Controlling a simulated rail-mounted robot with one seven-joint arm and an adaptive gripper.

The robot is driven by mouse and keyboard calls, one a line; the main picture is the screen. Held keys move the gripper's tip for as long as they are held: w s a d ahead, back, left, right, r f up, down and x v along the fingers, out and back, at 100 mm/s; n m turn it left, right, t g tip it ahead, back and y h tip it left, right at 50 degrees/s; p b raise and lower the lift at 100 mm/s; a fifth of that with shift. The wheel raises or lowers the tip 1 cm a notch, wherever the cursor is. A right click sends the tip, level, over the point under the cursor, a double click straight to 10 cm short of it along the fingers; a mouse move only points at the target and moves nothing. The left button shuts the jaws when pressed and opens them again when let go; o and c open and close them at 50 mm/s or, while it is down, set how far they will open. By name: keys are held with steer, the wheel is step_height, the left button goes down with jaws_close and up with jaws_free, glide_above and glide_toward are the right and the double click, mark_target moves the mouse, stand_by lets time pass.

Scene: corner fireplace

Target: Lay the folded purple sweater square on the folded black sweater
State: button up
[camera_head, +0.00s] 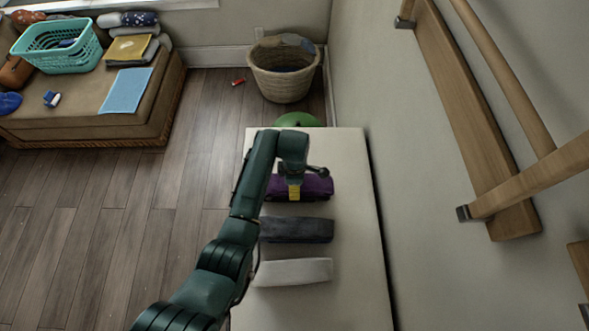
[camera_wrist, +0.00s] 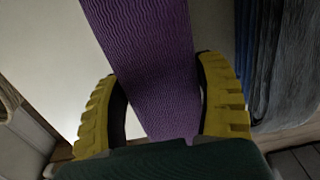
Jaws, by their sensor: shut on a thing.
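The folded purple sweater (camera_head: 318,187) lies at the far part of the pale bench top, under my gripper (camera_head: 294,190). In the wrist view the purple sweater (camera_wrist: 148,60) runs between the two yellow fingers of my gripper (camera_wrist: 163,105), which is shut on it. I cannot tell whether the sweater is lifted off the surface. The folded black sweater (camera_head: 297,230) lies just nearer on the bench, flat and roughly parallel to the purple one, with a narrow gap between them. It also shows as a dark grey knit at the right of the wrist view (camera_wrist: 291,65).
A folded white garment (camera_head: 293,272) lies nearer than the black sweater on the pale bench (camera_head: 355,240). A green round thing (camera_head: 298,120) and a wicker basket (camera_head: 283,85) stand beyond it. A wall with wooden rails (camera_head: 480,120) is on the right.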

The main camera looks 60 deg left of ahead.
steer(key=shift+f+b, duration=0.4)
steer(key=shift+f, duration=0.1)
stand_by(0.5)
steer(key=o, duration=1.2)
steer(key=shift+o, duration=0.2)
step_height(320, 180, up, 12)
